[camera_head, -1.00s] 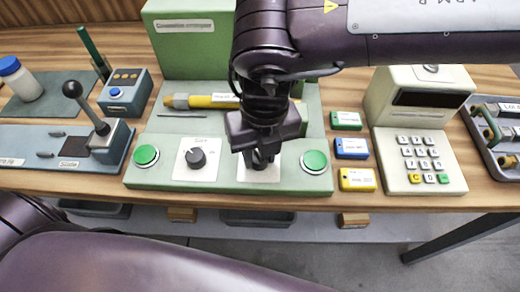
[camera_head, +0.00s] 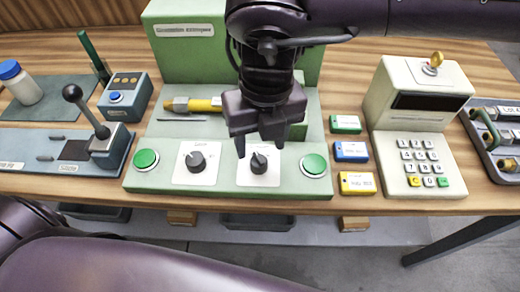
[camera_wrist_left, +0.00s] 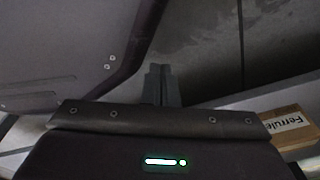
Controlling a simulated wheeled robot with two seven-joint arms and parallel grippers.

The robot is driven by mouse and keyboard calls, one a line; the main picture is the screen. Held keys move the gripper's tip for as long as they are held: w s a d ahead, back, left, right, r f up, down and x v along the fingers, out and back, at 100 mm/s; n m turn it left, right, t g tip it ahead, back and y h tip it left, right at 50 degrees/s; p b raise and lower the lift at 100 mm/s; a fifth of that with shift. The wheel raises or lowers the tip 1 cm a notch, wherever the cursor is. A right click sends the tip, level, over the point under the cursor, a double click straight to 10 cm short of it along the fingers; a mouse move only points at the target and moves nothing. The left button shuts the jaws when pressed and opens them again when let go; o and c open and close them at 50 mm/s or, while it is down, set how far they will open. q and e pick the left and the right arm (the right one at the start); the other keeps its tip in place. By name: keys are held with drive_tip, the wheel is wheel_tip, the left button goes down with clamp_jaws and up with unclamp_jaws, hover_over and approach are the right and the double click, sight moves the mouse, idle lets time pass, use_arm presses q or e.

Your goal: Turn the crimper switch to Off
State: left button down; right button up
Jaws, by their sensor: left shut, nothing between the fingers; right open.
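The green crimper (camera_head: 185,48) stands at the back of a pale green base (camera_head: 150,125). On the base's front are two black rotary switches on white plates, a left one (camera_head: 196,162) and a right one (camera_head: 259,164). Their labels are too small to read surely. The right switch's pointer seems to aim upward and slightly left. My right gripper (camera_head: 261,146) is open and empty just above and behind the right switch, apart from it as far as I can tell. My left gripper (camera_wrist_left: 161,85) is shut and empty in the left wrist view, over the floor.
Green buttons (camera_head: 146,159) and (camera_head: 314,164) flank the switches. A yellow tool (camera_head: 200,104) lies behind them. Three coloured tags (camera_head: 351,151) and a keypad box (camera_head: 420,160) stand right. A black-knobbed lever (camera_head: 88,110) stands left. A Ferrule box (camera_wrist_left: 283,127) shows below.

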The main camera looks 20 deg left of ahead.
sight(262, 160)
drive_tip(key=shift+r, duration=1.5)
use_arm(q)
drive_tip(key=shift+s+a+f, duration=0.1)
drive_tip(key=shift+s, duration=0.3)
drive_tip(key=shift+w, duration=0.15)
